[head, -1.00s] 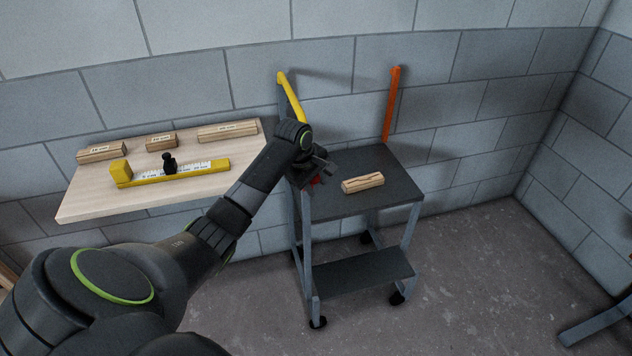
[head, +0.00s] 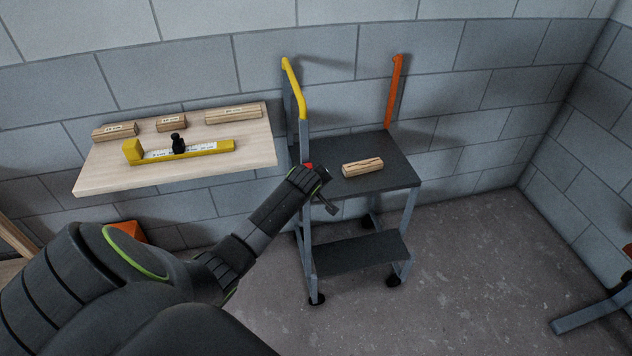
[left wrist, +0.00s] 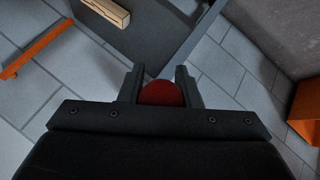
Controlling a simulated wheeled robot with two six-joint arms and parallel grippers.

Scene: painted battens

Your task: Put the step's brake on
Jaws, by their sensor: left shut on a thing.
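The step (head: 385,184) is a grey-framed two-tread stool on castors, with a yellow rail (head: 293,88) on its left and an orange rail (head: 392,92) on its right. My left gripper (head: 318,176) is at the platform's left front corner. In the left wrist view its fingers (left wrist: 160,90) are shut on a dark red round knob (left wrist: 161,94). A bit of red knob (head: 309,166) shows beside the gripper in the head view. The rest of the brake is hidden by my gripper and arm. My right gripper is not in view.
A wooden block (head: 362,167) lies on the platform. A pale shelf (head: 110,182) at left carries labelled blocks and a yellow rule (head: 190,153) with a black knob. The floor right of the step is clear up to a grey bar (head: 590,314).

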